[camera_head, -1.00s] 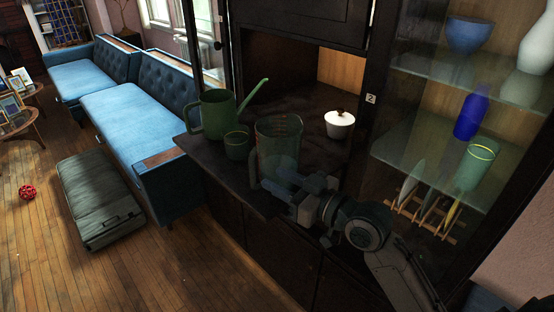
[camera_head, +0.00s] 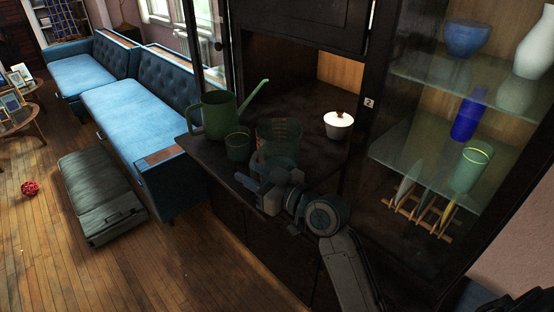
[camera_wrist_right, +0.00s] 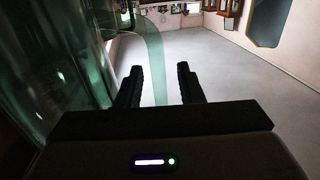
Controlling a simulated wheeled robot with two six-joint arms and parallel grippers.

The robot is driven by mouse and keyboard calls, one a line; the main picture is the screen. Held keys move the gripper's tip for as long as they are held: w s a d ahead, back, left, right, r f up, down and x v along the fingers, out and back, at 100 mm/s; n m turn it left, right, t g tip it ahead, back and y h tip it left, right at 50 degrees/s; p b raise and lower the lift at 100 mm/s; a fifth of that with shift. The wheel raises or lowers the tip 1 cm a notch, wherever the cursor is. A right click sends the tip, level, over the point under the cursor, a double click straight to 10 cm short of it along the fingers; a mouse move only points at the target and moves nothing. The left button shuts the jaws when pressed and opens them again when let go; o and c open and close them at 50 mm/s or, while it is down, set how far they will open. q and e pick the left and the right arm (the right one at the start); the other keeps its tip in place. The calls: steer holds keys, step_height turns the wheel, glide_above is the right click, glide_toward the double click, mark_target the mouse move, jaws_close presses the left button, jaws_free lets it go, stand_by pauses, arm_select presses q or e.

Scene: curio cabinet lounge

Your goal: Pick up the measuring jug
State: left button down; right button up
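The measuring jug (camera_head: 279,133) is clear greenish glass with red marks and stands upright near the front edge of the dark cabinet shelf. My right gripper (camera_head: 255,177) is at its lower near side, partly covering it. In the right wrist view the jug's body (camera_wrist_right: 58,62) fills the left side. Its handle (camera_wrist_right: 154,50) curves down between the fingertips of my right gripper (camera_wrist_right: 160,72). The fingers are apart, with gaps beside the handle, so the gripper is open. My left gripper is not in view.
A green watering can (camera_head: 217,114) and a green cup (camera_head: 238,145) stand close left of the jug. A glass-fronted case with vases and a plate rack (camera_head: 420,210) is at right.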

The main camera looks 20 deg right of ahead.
jaws_close()
steer(key=shift+r, duration=0.1)
stand_by(1.3)
